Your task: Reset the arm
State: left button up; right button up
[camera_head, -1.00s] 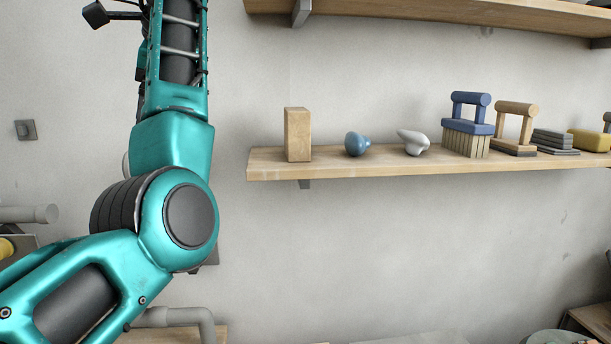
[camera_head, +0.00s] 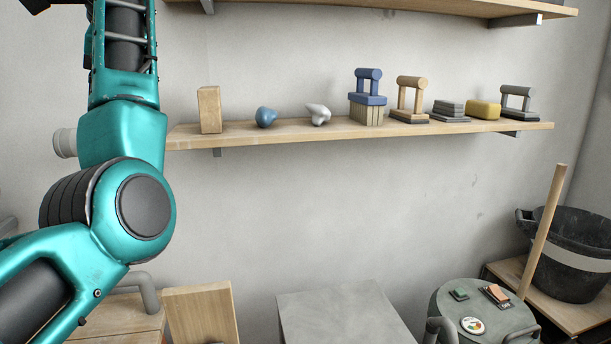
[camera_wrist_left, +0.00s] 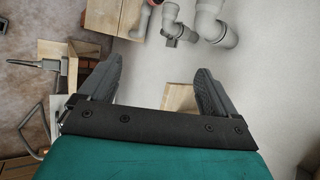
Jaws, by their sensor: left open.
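My left arm (camera_head: 125,140), teal with dark joints, rises along the left side of the head view with its elbow low and its forearm pointing up. Its gripper is beyond the top edge there. In the left wrist view my left gripper (camera_wrist_left: 158,88) is open, with its two dark fingers wide apart and nothing between them. Beyond the fingers are wall, floor and wooden pieces. My right arm and gripper are not in view.
A wall shelf (camera_head: 350,131) holds a wooden block (camera_head: 209,109), brushes, sponges and knobs. Below stand a grey surface (camera_head: 345,312), a round grey top (camera_head: 480,308) and a black bucket (camera_head: 575,255) with a wooden stick. Pipes (camera_wrist_left: 210,22) run along the wall.

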pick_arm(q)
jog(key=a+f+n, duration=0.2)
jog(key=f+n, duration=0.1)
jog(key=f, duration=1)
jog(key=a+f+n, duration=0.2)
jog(key=f, duration=1.1)
jog(key=s+d+f+n+h, duration=0.25)
jog(key=s+f, duration=0.75)
jog(key=f, duration=0.6)
jog(key=s+d+f+n+h, duration=0.1)
jog(key=s+d+f, duration=0.25)
jog(key=s, duration=0.45)
jog(key=s+d+f+n+h, duration=0.15)
jog(key=s+d, duration=0.25)
jog(key=s, duration=0.4)
jog(key=s+d+f+n+h, duration=0.1)
jog(key=s+d+f+h, duration=0.15)
jog(key=s, duration=0.45)
jog(key=w+d+f+t, duration=0.3)
jog(key=w+f+t, duration=0.3)
jog(key=f, duration=0.3)
jog(key=shift+w+d+h, duration=0.2)
jog(key=shift+w+h, duration=0.15)
jog(key=shift+w, duration=0.3)
jog(key=shift+f, duration=0.1)
